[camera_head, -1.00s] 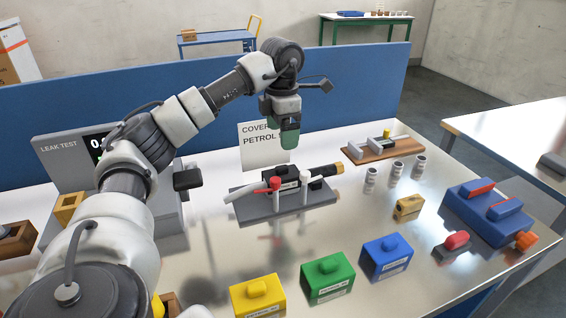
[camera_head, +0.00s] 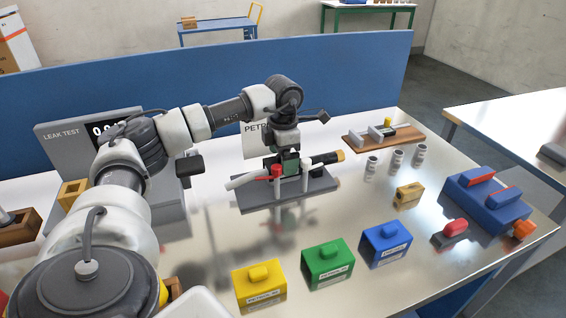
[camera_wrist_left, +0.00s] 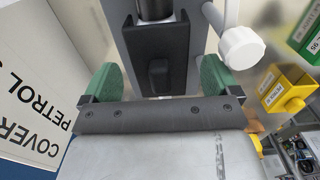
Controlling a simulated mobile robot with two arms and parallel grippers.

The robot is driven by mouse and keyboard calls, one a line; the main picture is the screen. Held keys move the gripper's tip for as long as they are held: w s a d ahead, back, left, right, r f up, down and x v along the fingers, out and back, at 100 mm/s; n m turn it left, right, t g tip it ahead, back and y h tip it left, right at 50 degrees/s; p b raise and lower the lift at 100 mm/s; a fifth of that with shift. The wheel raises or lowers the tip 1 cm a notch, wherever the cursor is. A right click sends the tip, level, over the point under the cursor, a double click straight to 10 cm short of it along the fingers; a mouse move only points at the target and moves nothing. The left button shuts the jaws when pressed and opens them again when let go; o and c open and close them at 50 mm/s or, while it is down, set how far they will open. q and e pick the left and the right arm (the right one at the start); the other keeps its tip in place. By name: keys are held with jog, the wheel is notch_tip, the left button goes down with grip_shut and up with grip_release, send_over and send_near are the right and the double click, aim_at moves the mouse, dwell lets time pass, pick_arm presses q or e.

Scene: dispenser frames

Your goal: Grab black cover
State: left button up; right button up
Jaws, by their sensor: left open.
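The black cover (camera_wrist_left: 158,45) fills the top middle of the left wrist view, a dark block with a raised grip on it. In the head view it sits on the dispenser's grey base plate (camera_head: 322,187) and is largely hidden behind my left gripper (camera_head: 290,170). My left gripper is open right above the cover. In the wrist view its green fingers (camera_wrist_left: 158,80) stand apart on either side of the raised grip, with gaps showing. My right gripper is not in view.
Yellow (camera_head: 258,287), green (camera_head: 328,266) and blue (camera_head: 385,246) covers stand along the front. A white-headed post (camera_wrist_left: 240,46) rises close beside the black cover. A sign (camera_wrist_left: 38,90) stands behind. Metal cylinders (camera_head: 396,158) and a blue block (camera_head: 486,208) are at right.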

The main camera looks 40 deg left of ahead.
pick_arm(q)
jog(key=c, duration=1)
